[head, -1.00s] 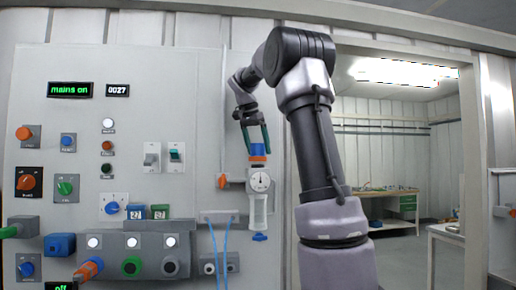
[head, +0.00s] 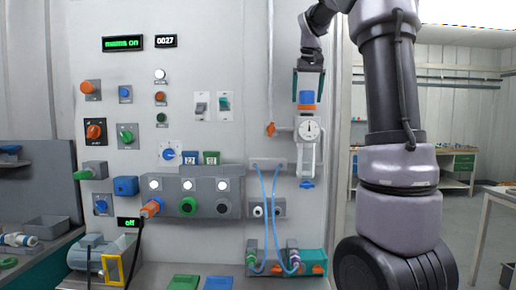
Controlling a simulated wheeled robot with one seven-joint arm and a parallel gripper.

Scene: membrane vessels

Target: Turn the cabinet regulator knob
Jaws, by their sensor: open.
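The regulator (head: 309,130) hangs on the right side of the pale cabinet front, with a round white dial gauge. Its knob (head: 306,97) on top is blue with an orange band below. My gripper (head: 308,90) comes down from above with its green fingers open, one on each side of the blue knob. I cannot tell whether either finger touches it. A small blue tap (head: 307,184) is under the regulator, and an orange lever (head: 276,128) sticks out at its left.
The panel carries several other knobs and switches, among them an orange knob (head: 95,131) on black. Blue hoses (head: 265,215) hang left of the regulator. A doorway right of the cabinet shows a workbench (head: 463,160). A grey side bench (head: 45,250) is at the left.

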